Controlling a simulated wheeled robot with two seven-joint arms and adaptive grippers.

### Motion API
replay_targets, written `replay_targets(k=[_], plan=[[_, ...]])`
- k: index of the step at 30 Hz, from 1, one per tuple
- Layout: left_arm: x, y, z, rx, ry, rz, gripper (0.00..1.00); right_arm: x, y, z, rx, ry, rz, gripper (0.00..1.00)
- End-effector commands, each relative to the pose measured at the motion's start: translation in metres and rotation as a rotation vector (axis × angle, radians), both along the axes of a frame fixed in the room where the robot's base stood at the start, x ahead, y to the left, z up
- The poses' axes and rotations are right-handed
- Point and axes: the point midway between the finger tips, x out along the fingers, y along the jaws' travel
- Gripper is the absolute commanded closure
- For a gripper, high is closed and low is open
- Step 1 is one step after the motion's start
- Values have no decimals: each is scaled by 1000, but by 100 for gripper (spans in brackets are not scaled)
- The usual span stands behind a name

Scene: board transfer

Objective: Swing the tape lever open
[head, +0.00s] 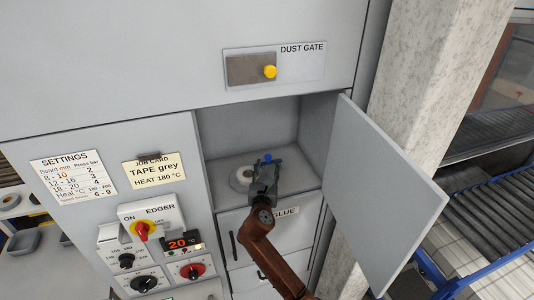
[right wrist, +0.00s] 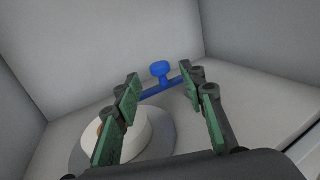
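The tape lever is a blue bar with a round blue knob (right wrist: 160,69). It lies inside the open tape compartment, and its knob also shows in the head view (head: 267,157). A pale tape roll (right wrist: 127,139) sits on a grey disc below the lever; it also shows in the head view (head: 241,178). My right gripper (right wrist: 160,88) has its green-padded fingers apart, with the knob seen in the gap between them and beyond the tips. It is open and empty; whether a finger touches the bar I cannot tell. My left gripper is not in view.
The compartment door (head: 385,190) stands open to the right. The compartment's walls (head: 315,130) enclose my right gripper closely. A glue drawer (head: 288,212) is below. The edger control panel (head: 150,230) is to the left, and a dust gate (head: 250,70) with a yellow knob is above.

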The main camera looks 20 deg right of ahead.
Motion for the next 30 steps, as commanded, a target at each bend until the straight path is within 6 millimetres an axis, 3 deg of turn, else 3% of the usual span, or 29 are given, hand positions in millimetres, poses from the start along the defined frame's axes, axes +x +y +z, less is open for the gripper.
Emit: replay_targets(k=[9, 15, 23, 30], plan=[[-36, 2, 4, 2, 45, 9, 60, 47, -15, 2, 0, 0, 2, 62], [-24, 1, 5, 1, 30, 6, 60, 60, -22, 1, 2, -1, 1, 62], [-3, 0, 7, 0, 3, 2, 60, 61, -24, 0, 3, -1, -1, 62], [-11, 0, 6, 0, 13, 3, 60, 61, -24, 0, 3, -1, -1, 77]])
